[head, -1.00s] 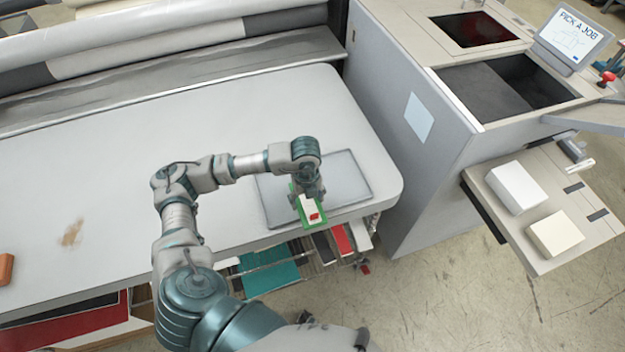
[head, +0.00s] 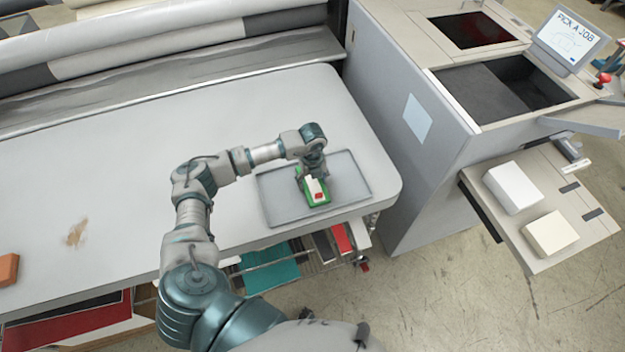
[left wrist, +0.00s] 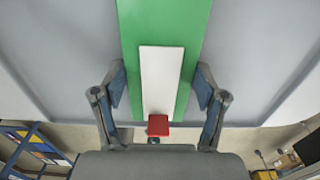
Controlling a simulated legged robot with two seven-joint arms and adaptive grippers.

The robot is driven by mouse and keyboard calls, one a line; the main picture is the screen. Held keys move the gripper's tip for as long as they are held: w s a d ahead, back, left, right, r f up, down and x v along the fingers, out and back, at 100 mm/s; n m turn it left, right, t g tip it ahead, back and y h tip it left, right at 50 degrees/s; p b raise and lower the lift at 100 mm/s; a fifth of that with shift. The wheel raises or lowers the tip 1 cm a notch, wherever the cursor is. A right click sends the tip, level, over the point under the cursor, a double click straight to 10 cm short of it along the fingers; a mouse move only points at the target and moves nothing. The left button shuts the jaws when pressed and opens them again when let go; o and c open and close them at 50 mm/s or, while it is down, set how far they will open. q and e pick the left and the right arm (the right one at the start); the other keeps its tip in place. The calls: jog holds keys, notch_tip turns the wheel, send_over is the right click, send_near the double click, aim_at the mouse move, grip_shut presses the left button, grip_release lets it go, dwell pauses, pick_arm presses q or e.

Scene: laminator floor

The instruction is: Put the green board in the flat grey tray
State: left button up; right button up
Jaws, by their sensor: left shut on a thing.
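The green board (head: 325,199) carries a white block and a small red part. It is over the middle of the flat grey tray (head: 276,208), inside its outline from above. I cannot tell whether it touches the tray floor. My left gripper (head: 315,181) is shut on the board from above. In the left wrist view the fingers (left wrist: 160,88) stand on either side of the white strip on the board (left wrist: 192,60), and the tray floor (left wrist: 75,55) lies around it. My right gripper is not in view.
The tray lies near the right front corner of the grey table (head: 130,160). An orange block (head: 8,269) sits at the table's left edge. A grey machine (head: 420,150) stands to the right, with a shelf holding two pale blocks (head: 513,187). The table left of my arm is mostly clear.

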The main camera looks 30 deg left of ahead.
pick_arm(q)
jog(key=o, duration=1.1)
jog(key=shift+o, duration=0.2)
jog(key=shift+r, duration=0.15)
notch_tip(320, 180, up, 12)
jog(key=b, duration=0.1)
